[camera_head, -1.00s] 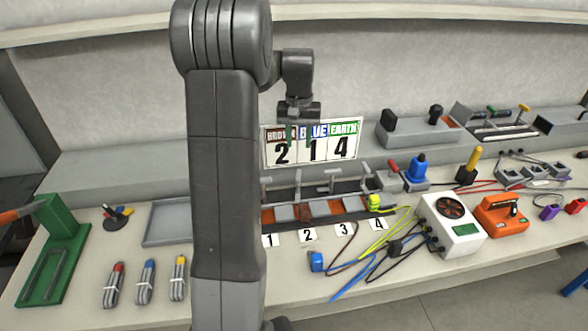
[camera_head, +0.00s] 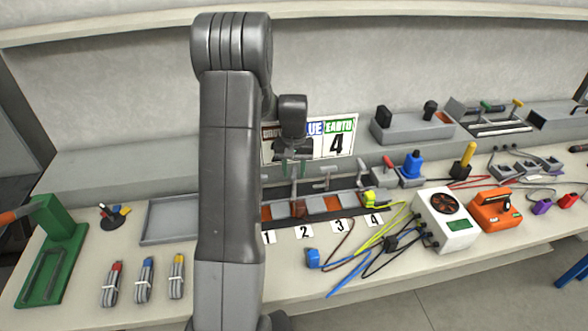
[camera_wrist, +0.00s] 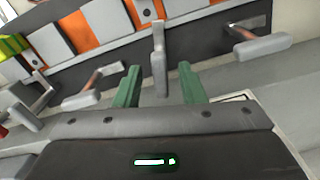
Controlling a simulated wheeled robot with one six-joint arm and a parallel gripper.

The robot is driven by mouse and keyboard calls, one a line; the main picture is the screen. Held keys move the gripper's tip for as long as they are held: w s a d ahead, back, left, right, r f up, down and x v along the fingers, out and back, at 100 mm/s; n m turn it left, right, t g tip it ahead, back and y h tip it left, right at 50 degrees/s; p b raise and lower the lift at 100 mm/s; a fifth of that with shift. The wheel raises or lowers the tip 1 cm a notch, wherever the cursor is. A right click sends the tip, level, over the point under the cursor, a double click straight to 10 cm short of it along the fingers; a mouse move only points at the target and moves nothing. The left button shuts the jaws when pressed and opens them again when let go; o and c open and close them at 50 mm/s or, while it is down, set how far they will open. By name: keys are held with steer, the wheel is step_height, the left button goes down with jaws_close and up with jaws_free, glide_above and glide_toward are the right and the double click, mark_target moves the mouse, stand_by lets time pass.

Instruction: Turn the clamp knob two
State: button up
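The terminal block (camera_head: 318,205) lies on the bench with orange and grey sections, behind number cards 1 to 4. Clamp knob two (camera_wrist: 159,60) is a grey bar. In the wrist view it points down the picture, while knob three (camera_wrist: 95,97) and knob one (camera_wrist: 262,46) lie more sideways. My gripper (camera_head: 293,167) is over the block near card 2 (camera_head: 305,231). Its green fingers (camera_wrist: 158,87) are apart in the wrist view, with the end of knob two showing between them. I cannot tell whether they touch it. My arm hides part of the block's left end.
A sign board (camera_head: 335,143) stands behind the block, partly hidden by my wrist. A yellow-green plug (camera_head: 369,199) sits at the block's right end. Cables and a blue plug (camera_head: 313,258) lie in front. A white box with a fan (camera_head: 447,222) stands to the right.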

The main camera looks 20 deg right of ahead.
jaws_close()
steer(key=shift+d+n+b, duration=0.1)
steer(key=shift+n+b, duration=0.3)
steer(key=shift+n, duration=1.1)
jaws_free()
step_height(320, 180, up, 14)
steer(key=b, duration=0.1)
steer(key=shift+f, duration=0.1)
